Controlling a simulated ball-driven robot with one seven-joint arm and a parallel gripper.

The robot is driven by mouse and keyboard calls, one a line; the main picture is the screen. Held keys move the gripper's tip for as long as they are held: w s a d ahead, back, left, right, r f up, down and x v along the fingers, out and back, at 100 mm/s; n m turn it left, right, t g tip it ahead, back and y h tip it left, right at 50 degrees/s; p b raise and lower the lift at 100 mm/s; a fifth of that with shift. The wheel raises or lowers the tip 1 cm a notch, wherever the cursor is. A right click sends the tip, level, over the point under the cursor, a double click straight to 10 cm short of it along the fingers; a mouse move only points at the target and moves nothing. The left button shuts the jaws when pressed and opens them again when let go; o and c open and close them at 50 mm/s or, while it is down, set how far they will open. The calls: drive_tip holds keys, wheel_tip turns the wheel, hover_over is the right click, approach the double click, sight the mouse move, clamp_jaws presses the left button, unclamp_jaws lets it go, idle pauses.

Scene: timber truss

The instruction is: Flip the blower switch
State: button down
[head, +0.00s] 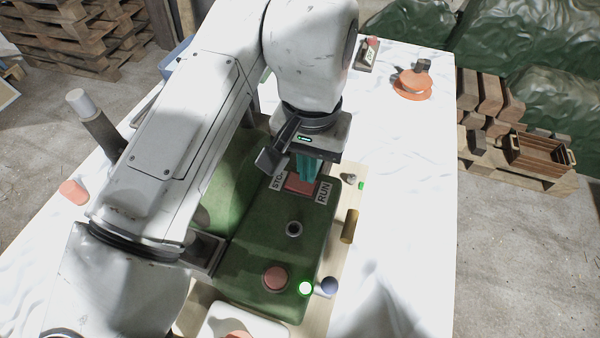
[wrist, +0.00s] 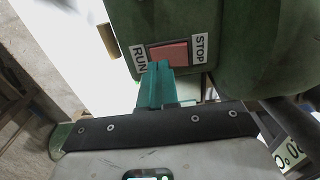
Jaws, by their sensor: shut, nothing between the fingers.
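The blower switch is a red rocker (head: 300,187) on a dark green box (head: 250,245), set between white RUN and STOP labels. In the wrist view the rocker (wrist: 170,53) lies just beyond my teal fingertips, with RUN at its left and STOP at its right. My gripper (head: 305,178) is shut and empty, pointing down at the rocker. In the wrist view my fingertips (wrist: 158,66) overlap the rocker's lower edge, nearer the RUN label. I cannot tell whether they touch it. The head view hides part of the rocker behind my fingers.
The white table (head: 405,180) is clear to the right; an orange object (head: 411,84) sits at the back.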

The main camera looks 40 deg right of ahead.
sight(309, 186)
wheel_tip(309, 186, up, 5)
drive_tip(key=p, duration=0.3)
drive_tip(key=shift+f+p, duration=0.1)
drive_tip(key=shift+p, duration=0.3)
drive_tip(key=shift+f, duration=0.1)
